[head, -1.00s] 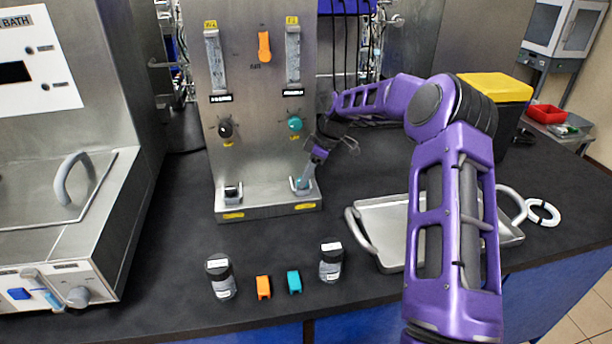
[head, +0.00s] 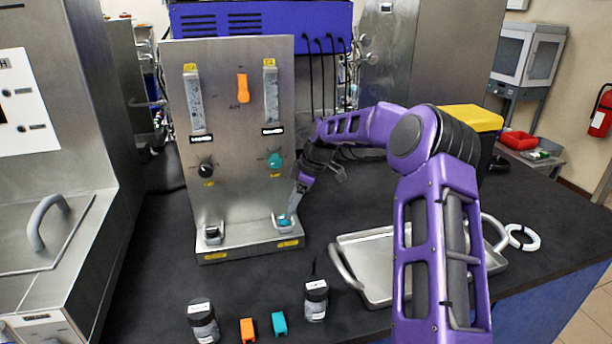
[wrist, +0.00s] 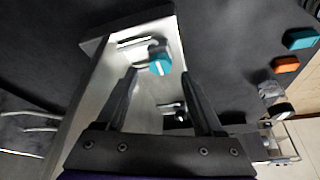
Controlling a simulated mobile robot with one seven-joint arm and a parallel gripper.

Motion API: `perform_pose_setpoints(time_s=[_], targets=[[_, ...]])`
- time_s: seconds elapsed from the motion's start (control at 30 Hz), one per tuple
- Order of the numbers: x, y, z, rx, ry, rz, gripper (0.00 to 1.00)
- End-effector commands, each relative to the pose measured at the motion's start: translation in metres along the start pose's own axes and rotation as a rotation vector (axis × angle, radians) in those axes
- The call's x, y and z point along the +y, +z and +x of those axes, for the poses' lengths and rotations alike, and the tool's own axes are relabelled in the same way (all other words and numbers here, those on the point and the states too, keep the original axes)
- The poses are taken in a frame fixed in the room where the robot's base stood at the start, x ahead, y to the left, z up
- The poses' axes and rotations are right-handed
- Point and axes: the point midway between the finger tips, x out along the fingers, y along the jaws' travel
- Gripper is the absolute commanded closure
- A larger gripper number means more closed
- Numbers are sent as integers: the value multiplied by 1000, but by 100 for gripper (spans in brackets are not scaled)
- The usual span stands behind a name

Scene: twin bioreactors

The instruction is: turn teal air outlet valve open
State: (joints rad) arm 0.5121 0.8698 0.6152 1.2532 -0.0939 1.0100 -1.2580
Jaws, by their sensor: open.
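A teal valve (head: 285,222) sits in a metal bracket on the right side of the panel's base in the head view. In the wrist view the teal valve (wrist: 160,65) shows as a round cap with a white line. My gripper (head: 293,208) points down at it from above and right. In the wrist view my gripper (wrist: 159,73) is open, its two fingers on either side of the teal cap's line. I cannot tell whether the fingers touch it. A teal knob (head: 275,161) is higher on the panel face.
A black valve (head: 212,233) sits on the base's left side. Orange (head: 247,330) and teal (head: 279,323) blocks and two dark-lidded jars (head: 203,320) (head: 316,299) stand in front. A metal tray (head: 370,243) lies to the right. Bench between base and jars is clear.

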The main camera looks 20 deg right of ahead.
Motion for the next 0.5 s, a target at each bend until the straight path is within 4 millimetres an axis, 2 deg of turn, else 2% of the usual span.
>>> perform_pose_setpoints(time_s=[0.03,0.3,0.5], targets=[[1,0,-14,0,5,0,31],[1,0,-81,1,5,1,31],[1,0,-120,0,3,0,31]])
